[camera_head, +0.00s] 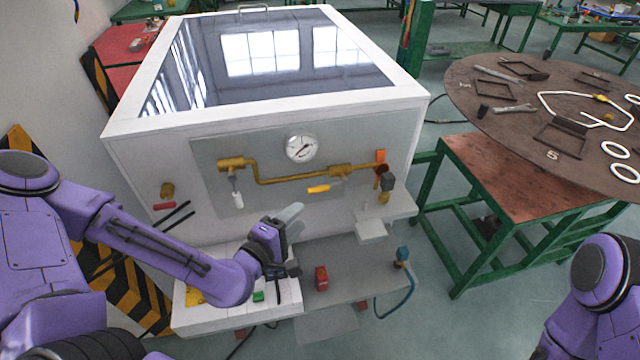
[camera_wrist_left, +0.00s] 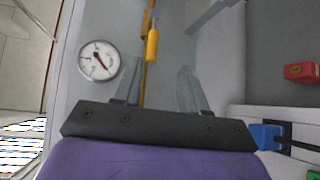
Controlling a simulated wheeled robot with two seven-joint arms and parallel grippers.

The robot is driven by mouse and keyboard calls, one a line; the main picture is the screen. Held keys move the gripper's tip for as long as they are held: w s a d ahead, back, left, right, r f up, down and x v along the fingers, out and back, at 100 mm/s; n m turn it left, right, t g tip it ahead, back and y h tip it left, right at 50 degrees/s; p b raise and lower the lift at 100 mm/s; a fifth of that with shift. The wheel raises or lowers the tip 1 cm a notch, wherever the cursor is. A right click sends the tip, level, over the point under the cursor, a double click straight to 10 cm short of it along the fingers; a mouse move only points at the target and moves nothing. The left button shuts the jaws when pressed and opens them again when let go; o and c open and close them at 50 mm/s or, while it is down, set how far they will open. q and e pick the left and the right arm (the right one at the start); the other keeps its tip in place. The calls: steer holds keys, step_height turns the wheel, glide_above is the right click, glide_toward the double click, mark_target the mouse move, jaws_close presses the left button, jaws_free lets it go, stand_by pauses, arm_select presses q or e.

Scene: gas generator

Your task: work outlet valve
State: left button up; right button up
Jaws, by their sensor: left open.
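The generator's front panel (camera_head: 225,160) carries a brass pipe (camera_head: 290,179) with several valve fittings. A yellow handle (camera_head: 318,188) sits under the pipe's right part; it also shows in the left wrist view (camera_wrist_left: 152,44), beyond the fingertips. A white handle (camera_head: 238,200) hangs at the pipe's left end, and a red handle (camera_head: 164,206) is at the far left. The labels do not show which is the outlet valve. My left gripper (camera_head: 292,214) is open and empty, below and left of the yellow handle, apart from it; its fingers (camera_wrist_left: 160,88) show too. My right gripper is out of view.
A round gauge (camera_head: 301,148) is above the pipe; it shows in the left wrist view (camera_wrist_left: 98,61). A grey lower shelf (camera_head: 345,270) holds a red block (camera_head: 321,278). A blue-hosed fitting (camera_head: 402,254) is at its right. A round table (camera_head: 500,95) stands right.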

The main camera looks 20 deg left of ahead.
mark_target(319, 192)
arm_select(q)
steer(key=x, duration=0.2)
steer(key=b+x, duration=0.1)
steer(key=x, duration=0.1)
steer(key=r+b+x, duration=0.1)
steer(key=x, duration=0.1)
steer(key=shift+w+a, duration=0.15)
steer(key=shift+w, duration=0.3)
steer(key=x, duration=0.5)
steer(key=shift+w+p, duration=0.3)
steer(key=shift+s, duration=0.1)
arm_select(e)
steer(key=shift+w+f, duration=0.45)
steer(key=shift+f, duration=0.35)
arm_select(q)
jaws_close()
